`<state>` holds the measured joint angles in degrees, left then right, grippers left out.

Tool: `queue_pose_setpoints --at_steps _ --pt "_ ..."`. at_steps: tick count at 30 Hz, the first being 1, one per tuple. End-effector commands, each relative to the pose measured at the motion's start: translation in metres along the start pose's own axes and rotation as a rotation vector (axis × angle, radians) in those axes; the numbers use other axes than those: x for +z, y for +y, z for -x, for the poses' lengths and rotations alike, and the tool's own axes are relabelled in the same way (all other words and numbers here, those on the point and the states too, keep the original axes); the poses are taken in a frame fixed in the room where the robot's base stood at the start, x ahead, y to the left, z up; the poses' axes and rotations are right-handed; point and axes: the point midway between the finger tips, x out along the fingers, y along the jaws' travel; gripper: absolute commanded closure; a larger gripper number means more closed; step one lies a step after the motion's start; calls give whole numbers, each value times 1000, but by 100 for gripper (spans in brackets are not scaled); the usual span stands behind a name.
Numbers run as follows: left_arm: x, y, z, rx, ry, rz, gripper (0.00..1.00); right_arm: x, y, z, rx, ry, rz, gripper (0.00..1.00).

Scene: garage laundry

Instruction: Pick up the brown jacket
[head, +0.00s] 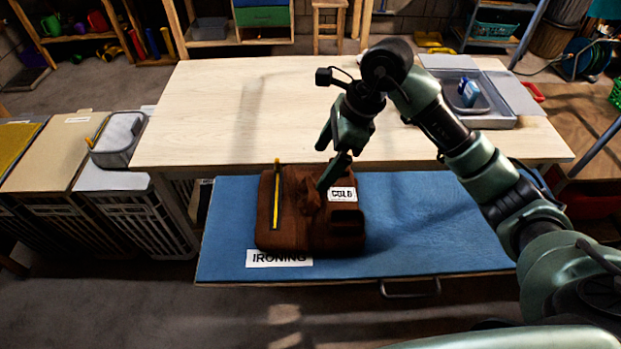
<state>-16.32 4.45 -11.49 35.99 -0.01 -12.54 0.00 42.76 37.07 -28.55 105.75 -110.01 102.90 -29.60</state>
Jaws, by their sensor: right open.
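The brown jacket (290,236) lies folded on the blue ironing surface, left of its middle. A yellow-and-black strip (276,203) and a white label reading "COLD" (343,194) show on it. Part of the jacket near its middle is bunched up. My right gripper (325,165) is just above the jacket's upper right part, its fingers apart and pointing down at the bunched part. I cannot tell whether a fingertip touches the cloth. My left gripper is not in view.
The blue ironing surface (430,225) has free room right of the jacket. Behind it stands a pale wooden table (230,115), mostly bare. A grey tray (485,110) with a blue item sits at its right end. Bins with a grey basket (118,140) stand left.

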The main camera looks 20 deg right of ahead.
Motion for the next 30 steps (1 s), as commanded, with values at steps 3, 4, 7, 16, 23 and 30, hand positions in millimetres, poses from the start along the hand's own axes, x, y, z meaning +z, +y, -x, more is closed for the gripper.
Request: queue_pose_setpoints --at_steps 3,4,7,16,23,30 --pt "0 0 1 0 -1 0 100 0 1 -4 3 -2 0 11" --pt "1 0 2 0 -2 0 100 1 1 -7 4 -2 -1 11" --pt "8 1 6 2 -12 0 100 0 1 -18 5 -1 -2 11" --pt "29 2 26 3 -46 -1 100 -8 2 -55 7 -1 -4 11" --pt "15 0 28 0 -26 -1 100 -9 0 -78 1 -2 0 11" --pt "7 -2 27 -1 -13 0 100 -9 0 -79 0 -2 0 22"
